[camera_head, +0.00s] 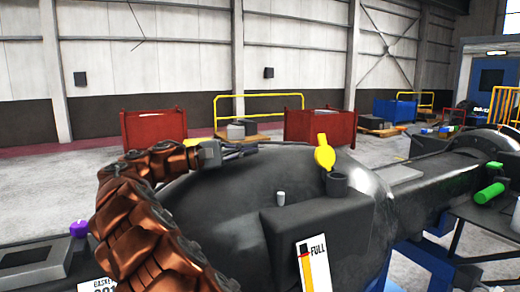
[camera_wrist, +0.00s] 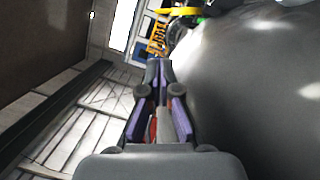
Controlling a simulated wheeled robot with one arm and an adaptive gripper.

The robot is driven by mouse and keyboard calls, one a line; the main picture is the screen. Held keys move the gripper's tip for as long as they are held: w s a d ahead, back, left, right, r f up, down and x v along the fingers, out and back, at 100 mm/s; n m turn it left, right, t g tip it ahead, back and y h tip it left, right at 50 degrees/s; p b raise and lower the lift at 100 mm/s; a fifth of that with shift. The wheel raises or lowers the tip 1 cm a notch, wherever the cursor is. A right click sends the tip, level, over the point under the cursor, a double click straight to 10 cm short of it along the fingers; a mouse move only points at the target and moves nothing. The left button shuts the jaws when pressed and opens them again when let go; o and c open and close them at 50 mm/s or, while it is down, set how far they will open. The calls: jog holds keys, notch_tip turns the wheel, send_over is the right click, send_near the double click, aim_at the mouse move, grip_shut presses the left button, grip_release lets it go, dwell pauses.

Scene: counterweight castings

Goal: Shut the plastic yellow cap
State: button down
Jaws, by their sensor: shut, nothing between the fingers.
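The yellow cap (camera_head: 324,152) stands open, tilted up beside the dark round filler neck (camera_head: 337,185) on top of the large dark grey casting (camera_head: 230,197). My gripper (camera_head: 252,147) is to the left of the cap, above the casting's far upper edge, apart from the cap and pointing right. In the wrist view, my gripper's fingers (camera_wrist: 160,68) are together with nothing between them, and the casting's curved surface (camera_wrist: 250,80) fills the right side. A yellow shape shows at the top of the wrist view; I cannot tell if it is the cap.
A green cylinder (camera_head: 489,193) is at the right, a purple knob (camera_head: 79,228) at the left. Red bins (camera_head: 320,127) stand on the floor behind. Space above the casting is clear.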

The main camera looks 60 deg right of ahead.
aim_at(324, 151)
jog(key=p+x, duration=0.3)
jog(key=x, duration=1.4)
jog(key=shift+s+d+r, duration=0.1)
jog(key=shift+d, duration=0.15)
